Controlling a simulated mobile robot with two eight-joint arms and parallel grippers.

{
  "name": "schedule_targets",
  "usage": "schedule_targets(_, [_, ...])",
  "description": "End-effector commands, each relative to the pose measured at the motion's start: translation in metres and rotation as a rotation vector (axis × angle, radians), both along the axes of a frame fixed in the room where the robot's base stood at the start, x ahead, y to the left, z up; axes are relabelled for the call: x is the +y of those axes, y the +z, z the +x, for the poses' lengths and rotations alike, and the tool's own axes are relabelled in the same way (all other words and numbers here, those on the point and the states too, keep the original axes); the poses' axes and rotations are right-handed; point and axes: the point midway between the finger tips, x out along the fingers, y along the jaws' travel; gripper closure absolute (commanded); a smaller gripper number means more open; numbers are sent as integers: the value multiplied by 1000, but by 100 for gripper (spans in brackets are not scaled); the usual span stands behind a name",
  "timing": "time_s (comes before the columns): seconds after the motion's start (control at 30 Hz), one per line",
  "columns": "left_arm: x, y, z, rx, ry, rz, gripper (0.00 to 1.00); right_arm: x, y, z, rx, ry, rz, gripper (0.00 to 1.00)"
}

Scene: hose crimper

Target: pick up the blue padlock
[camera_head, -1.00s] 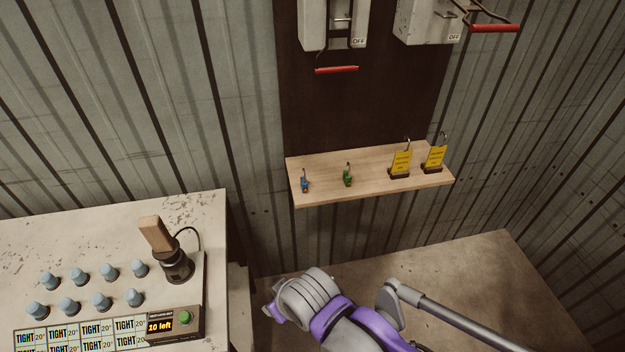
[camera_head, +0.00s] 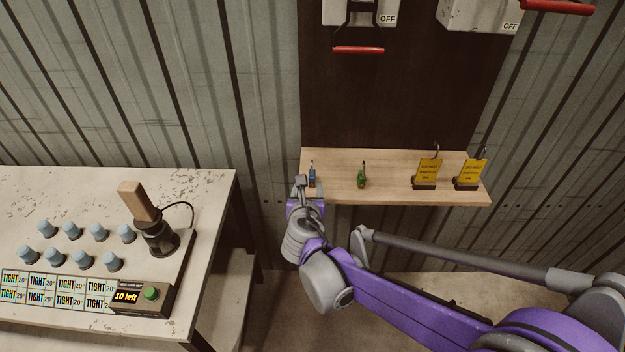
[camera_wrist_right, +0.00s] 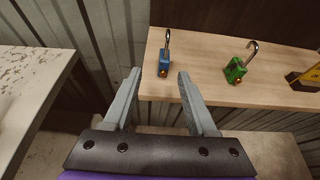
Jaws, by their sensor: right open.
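The blue padlock (camera_head: 312,178) stands at the left end of the wooden shelf. In the right wrist view the blue padlock (camera_wrist_right: 164,64) has its shackle pointing up and lies ahead of the gap between my fingers. My right gripper (camera_head: 306,186) is at the shelf's front edge, just in front of the padlock. In the wrist view the right gripper (camera_wrist_right: 157,76) is open, with nothing between its fingers. My left gripper is not in view.
A green padlock (camera_head: 362,177) stands right of the blue one on the shelf (camera_head: 390,187). Two yellow tags (camera_head: 428,172) in dark holders stand farther right. A workbench (camera_head: 212,190) with blue knobs is at left. Switch boxes (camera_head: 362,10) hang above.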

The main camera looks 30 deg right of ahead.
Motion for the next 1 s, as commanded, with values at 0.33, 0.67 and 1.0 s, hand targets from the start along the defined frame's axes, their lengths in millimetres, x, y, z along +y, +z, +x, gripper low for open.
schedule_targets(0.33, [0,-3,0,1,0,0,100,-21,-16,30,-2,-4,5,43])
schedule_targets(0.67, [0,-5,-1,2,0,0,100,-47,-39,58,-2,-5,5,43])
schedule_targets(1.0, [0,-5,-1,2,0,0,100,-49,-41,63,-2,-4,7,44])
